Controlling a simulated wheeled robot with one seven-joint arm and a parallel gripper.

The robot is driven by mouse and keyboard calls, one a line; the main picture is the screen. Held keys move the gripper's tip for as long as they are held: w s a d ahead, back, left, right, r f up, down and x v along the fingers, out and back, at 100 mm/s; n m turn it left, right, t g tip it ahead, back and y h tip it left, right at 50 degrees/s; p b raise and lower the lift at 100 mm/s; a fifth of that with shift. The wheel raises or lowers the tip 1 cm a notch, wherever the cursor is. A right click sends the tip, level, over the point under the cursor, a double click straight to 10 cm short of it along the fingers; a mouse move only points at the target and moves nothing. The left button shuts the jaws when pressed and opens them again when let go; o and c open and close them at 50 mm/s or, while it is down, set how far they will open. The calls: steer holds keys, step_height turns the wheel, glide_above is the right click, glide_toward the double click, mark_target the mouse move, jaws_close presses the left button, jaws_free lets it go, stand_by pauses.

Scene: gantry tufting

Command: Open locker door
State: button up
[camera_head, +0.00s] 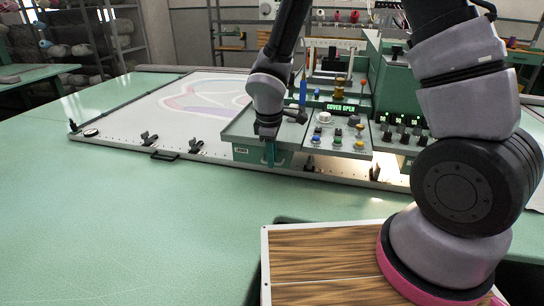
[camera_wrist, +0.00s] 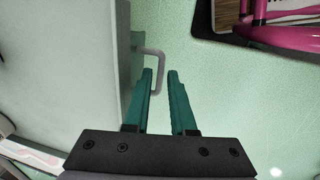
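The locker seems to be the green-fronted box with a grey top (camera_head: 243,154) at the left of the machine in the head view. In the wrist view its wall (camera_wrist: 60,70) fills the left side, and a grey U-shaped handle (camera_wrist: 160,62) sticks out from its front. My gripper (camera_wrist: 161,72) is open, with teal fingers pointing at the handle. The handle's outer bar shows between the two fingertips; contact cannot be told. In the head view my gripper (camera_head: 269,155) points down in front of the locker, and the handle is not clearly visible. The door appears closed.
The control panel (camera_head: 336,140) with knobs and a "COVER OPEN" display stands right of the locker. A framed cloth bed (camera_head: 150,110) with clamps lies left. A wood-grain board (camera_head: 320,255) is at the front, and a pink object (camera_wrist: 285,35) shows top right. The green table (camera_head: 110,220) is clear front left.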

jaws_close()
stand_by(1.4)
